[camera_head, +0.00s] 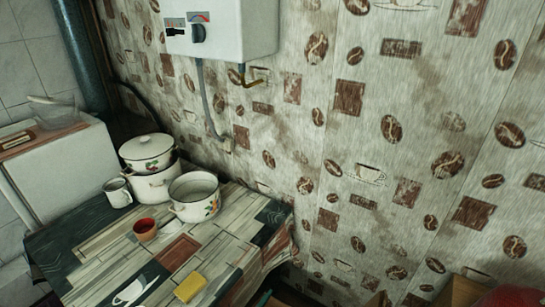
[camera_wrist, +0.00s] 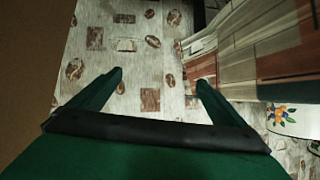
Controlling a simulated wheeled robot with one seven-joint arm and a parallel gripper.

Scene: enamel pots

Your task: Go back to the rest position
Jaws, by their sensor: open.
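My gripper (camera_wrist: 160,80) shows in the wrist view with its two dark green fingers spread apart and nothing between them. Behind the fingers is the patterned wall, and the table's edge (camera_wrist: 235,45) lies to the right of them. In the head view my gripper cannot be made out. On the table stand a white enamel pot with a lid (camera_head: 149,165), an open white enamel pot with a fruit or flower print (camera_head: 194,195), and a white enamel mug (camera_head: 117,192). Part of a white flowered pot (camera_wrist: 290,118) shows at the right edge of the wrist view.
The table (camera_head: 100,260) also holds a small red bowl (camera_head: 145,229) and a yellow sponge-like block (camera_head: 190,287). A white heater box (camera_head: 222,27) hangs on the wall above. A white cabinet (camera_head: 65,165) stands at left. A cardboard box (camera_head: 460,292) is at bottom right.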

